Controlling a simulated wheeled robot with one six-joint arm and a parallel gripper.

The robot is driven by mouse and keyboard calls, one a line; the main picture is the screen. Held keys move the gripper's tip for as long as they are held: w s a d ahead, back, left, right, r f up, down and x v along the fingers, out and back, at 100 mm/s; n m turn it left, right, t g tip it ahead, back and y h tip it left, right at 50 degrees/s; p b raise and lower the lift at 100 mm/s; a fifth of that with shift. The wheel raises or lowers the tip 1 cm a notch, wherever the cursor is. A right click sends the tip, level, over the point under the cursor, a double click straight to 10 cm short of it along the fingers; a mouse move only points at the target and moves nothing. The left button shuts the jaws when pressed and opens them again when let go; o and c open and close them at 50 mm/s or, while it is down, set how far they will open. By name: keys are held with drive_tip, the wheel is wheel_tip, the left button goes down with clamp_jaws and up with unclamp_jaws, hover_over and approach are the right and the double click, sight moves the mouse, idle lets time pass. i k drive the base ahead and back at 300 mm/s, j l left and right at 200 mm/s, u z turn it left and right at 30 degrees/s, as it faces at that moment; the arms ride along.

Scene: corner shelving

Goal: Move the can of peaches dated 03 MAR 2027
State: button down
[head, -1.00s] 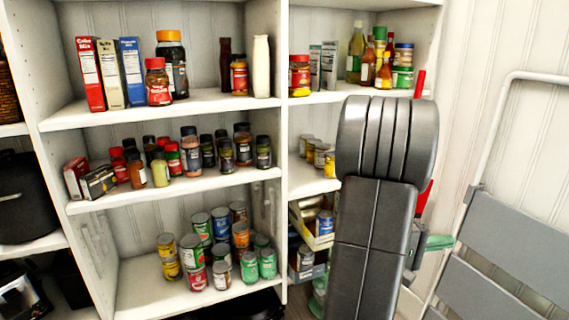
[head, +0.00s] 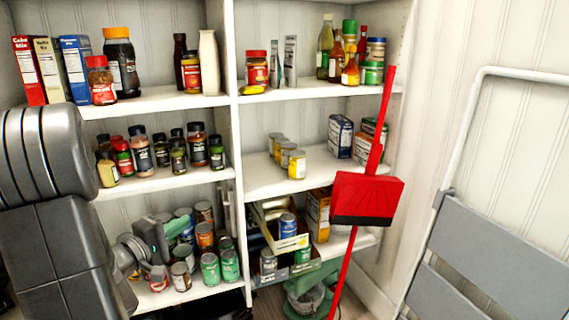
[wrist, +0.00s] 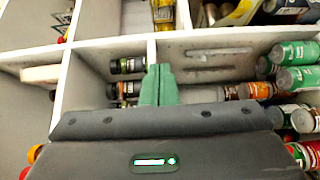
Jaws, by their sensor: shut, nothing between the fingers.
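No date can be read on any can, so I cannot tell which is the one dated 03 MAR 2027. Several mixed cans stand on the lower left shelf, among them a green can (head: 210,269) and an orange-brown can (head: 205,236). Green cans (wrist: 301,52) also show at the right of the wrist view. Small yellow-labelled cans (head: 297,165) stand on the middle right shelf. A blue can (head: 288,225) sits in a carton on the lower right. My gripper (head: 180,228) is at the lower left shelf by the cans; its green fingers (wrist: 158,84) are shut and empty. My arm hides some cans.
An upright divider (head: 232,140) separates the left and right shelves. Spice jars (head: 140,148) crowd the middle left shelf above my gripper. A red broom and dustpan (head: 367,197) stand before the right shelves, with a folded step ladder (head: 500,215) further right.

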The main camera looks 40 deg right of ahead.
sight(296, 158)
drive_tip(key=l+u, duration=0.15)
drive_tip(key=l, duration=0.65)
drive_tip(key=l+u, duration=0.15)
drive_tip(key=l, duration=0.6)
drive_tip(key=k+l+u, duration=0.15)
drive_tip(key=l, duration=0.65)
